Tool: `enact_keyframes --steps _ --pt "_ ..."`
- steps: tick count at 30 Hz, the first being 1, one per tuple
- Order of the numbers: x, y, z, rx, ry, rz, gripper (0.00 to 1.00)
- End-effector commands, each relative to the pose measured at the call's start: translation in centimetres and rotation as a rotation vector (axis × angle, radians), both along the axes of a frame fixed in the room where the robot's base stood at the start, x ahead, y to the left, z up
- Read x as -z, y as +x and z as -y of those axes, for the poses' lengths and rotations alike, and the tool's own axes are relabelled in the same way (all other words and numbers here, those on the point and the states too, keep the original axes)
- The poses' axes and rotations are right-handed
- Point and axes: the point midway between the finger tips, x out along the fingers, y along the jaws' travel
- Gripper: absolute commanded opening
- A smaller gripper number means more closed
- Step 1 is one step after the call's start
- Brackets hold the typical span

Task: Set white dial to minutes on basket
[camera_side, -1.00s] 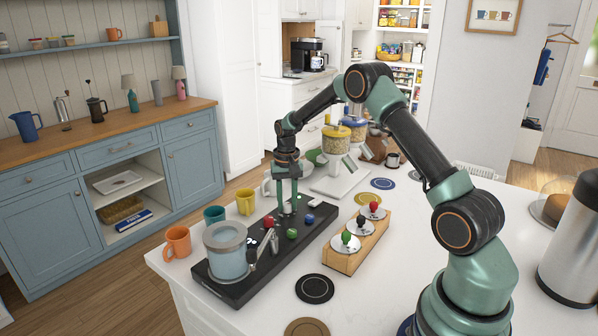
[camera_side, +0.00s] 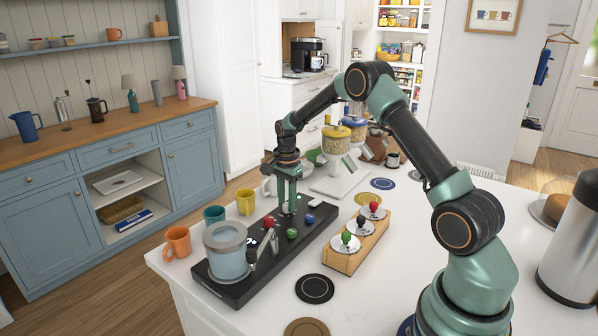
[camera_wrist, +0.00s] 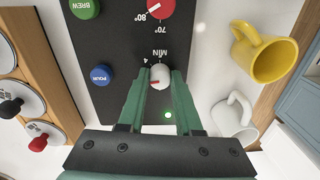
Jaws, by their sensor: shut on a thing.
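The white dial (camera_wrist: 160,76) sits on the black panel (camera_wrist: 110,52), beside the printed MIN label and a 4. A red mark shows near its lower left edge in the wrist view. My gripper (camera_wrist: 161,84) is shut on the dial, one green finger on each side. In the side view my gripper (camera_side: 288,210) points straight down onto the panel and hides most of the dial. A grey-blue canister (camera_side: 228,258) stands at the panel's near end. A brown basket (camera_side: 120,209) lies in the low blue cabinet; no minutes marking is readable on it.
A red dial (camera_wrist: 157,7), a green BREW button (camera_wrist: 84,7) and a blue POUR button (camera_wrist: 102,75) are near the white dial. Yellow (camera_wrist: 262,52) and white (camera_wrist: 233,112) mugs stand beside the panel. A wooden rack (camera_side: 357,246) with coloured knobs stands opposite.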

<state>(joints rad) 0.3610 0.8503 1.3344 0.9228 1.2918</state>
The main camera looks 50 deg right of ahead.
Motion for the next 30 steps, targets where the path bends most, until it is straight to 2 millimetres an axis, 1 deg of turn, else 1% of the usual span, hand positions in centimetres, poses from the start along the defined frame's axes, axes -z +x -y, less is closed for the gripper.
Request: enact_keyframes --steps 1,6,12,27,28,30 --pt "-0.19 0.01 0.36 0.035 -0.001 0.005 0.00" --pt "-0.19 0.03 0.35 0.117 0.002 0.006 0.00" --pt "-0.19 0.04 0.34 0.170 0.004 0.008 0.00" --pt "-0.16 0.04 0.30 0.185 0.004 0.007 0.00" --pt "-0.16 0.04 0.30 0.185 0.004 0.007 0.41" --pt "-0.15 0.04 0.26 0.184 0.004 0.007 0.63"
